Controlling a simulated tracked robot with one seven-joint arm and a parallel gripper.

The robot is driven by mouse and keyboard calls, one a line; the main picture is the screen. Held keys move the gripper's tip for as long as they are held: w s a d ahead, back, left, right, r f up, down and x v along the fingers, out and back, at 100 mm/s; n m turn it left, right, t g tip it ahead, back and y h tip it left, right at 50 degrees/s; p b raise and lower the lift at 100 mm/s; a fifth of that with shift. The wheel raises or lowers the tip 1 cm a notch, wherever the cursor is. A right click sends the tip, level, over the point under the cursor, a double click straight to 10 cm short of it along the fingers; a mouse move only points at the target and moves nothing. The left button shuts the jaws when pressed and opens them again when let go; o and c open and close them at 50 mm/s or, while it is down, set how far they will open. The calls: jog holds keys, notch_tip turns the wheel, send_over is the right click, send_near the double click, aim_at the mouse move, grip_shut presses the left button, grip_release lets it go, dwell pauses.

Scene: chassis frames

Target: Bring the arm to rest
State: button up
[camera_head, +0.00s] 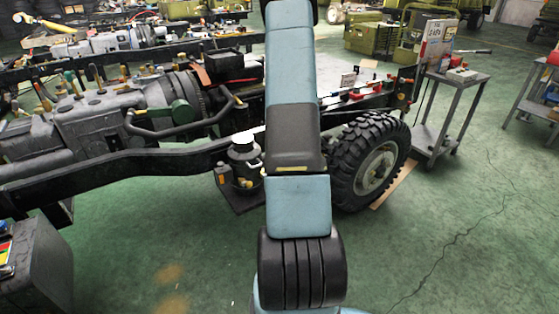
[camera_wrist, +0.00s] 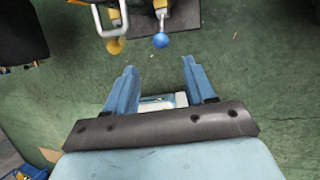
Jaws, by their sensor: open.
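My arm (camera_head: 292,110) rises through the middle of the head view, with blue-grey links and dark joints; its upper end runs out of the top of the picture. My gripper (camera_wrist: 158,80) shows in the wrist view. Its two blue fingers stand apart with green floor between them, and nothing is held. Just beyond the fingertips, near the top of the wrist view, are a blue ball knob (camera_wrist: 160,40) and a yellow knob (camera_wrist: 114,46). They appear apart from the fingers. The gripper itself does not show in the head view.
A vehicle chassis frame (camera_head: 120,163) with an engine (camera_head: 95,125) crosses the left and middle. A large tyre (camera_head: 370,160) stands right of my arm. A grey metal cart (camera_head: 455,78) is at the right. Green floor (camera_head: 450,220) is open at the lower right.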

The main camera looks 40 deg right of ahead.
jog(key=shift+r, duration=0.1)
dwell(0.5)
jog(key=s+a+r+n, duration=0.1)
jog(key=a+r+n, duration=1.6)
jog(key=a+r, duration=0.7)
jog(key=s+a+r+n, duration=0.9)
jog(key=r, duration=0.1)
jog(key=s+a+r+n+h, duration=0.1)
jog(key=s+a+r+n, duration=0.1)
jog(key=s+n, duration=0.4)
jog(key=s+a+r+n+t+h, duration=0.1)
jog(key=s+a+n, duration=0.2)
jog(key=s+n, duration=0.2)
jog(key=shift+s+a+r+n+t+h, duration=0.3)
jog(key=shift+s+r+n, duration=0.1)
jog(key=shift+s, duration=1)
